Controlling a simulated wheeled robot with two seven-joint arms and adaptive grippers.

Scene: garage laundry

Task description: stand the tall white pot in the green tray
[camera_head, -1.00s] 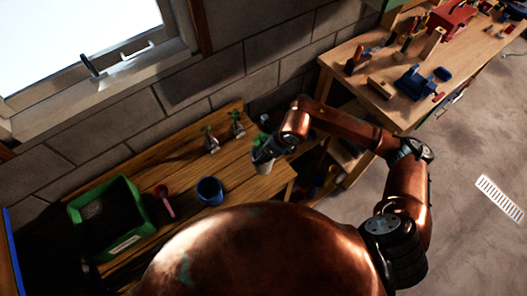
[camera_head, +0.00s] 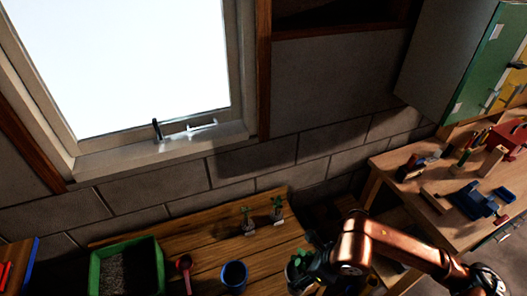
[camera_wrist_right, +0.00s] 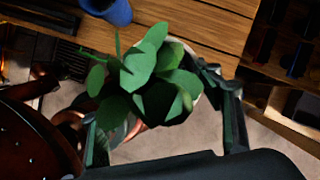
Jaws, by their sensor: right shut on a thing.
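My right gripper (camera_head: 312,266) is shut on the white pot, which holds a leafy green plant (camera_head: 301,259). In the right wrist view the leaves (camera_wrist_right: 150,80) fill the space between the fingers and hide most of the pot; only a bit of its pale rim (camera_wrist_right: 190,48) shows. The pot is near the right end of the wooden bench, with floor behind it in the wrist view. The green tray (camera_head: 124,243) lies on the bench at the lower left, well left of the gripper, with dark grainy filling. My left gripper is not in view.
Between tray and gripper are a red scoop (camera_head: 184,263) and a blue pot (camera_head: 234,274), which also shows in the wrist view (camera_wrist_right: 112,10). Two small seedlings (camera_head: 248,221) stand behind. A workbench with tools (camera_head: 440,195) is at right. The window wall bounds the back.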

